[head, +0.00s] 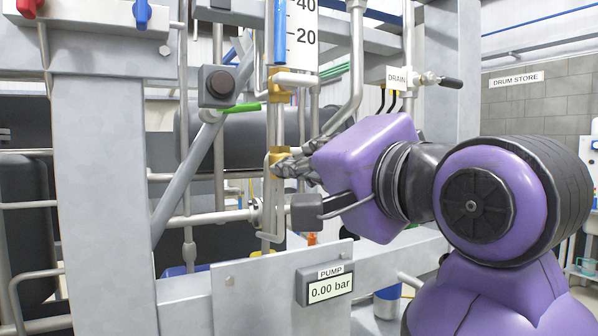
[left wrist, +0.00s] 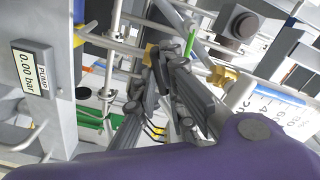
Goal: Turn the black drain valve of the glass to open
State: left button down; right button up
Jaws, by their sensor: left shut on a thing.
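The sight glass (head: 280,30) stands upright beside a white scale marked 20 and 40. Its lower brass valve body (head: 278,157) is at the tip of my left gripper (head: 288,166), whose purple wrist reaches in from the right in the head view. In the left wrist view the fingers (left wrist: 163,62) meet beside the brass body (left wrist: 149,54). The gripper is shut on the black drain valve's handle there, which the fingers mostly hide. I cannot tell the handle's angle. My right gripper is not in view.
A black lever (head: 450,82) is by the DRAIN label (head: 398,77). The PUMP display (head: 330,284) reads 0.00 bar below the gripper. Pipes and a diagonal strut (head: 190,165) crowd the left side.

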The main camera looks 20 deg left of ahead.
pick_arm(q)
jog(key=n+b, duration=0.1)
jog(key=n, duration=0.2)
jog(key=shift+b, duration=0.4)
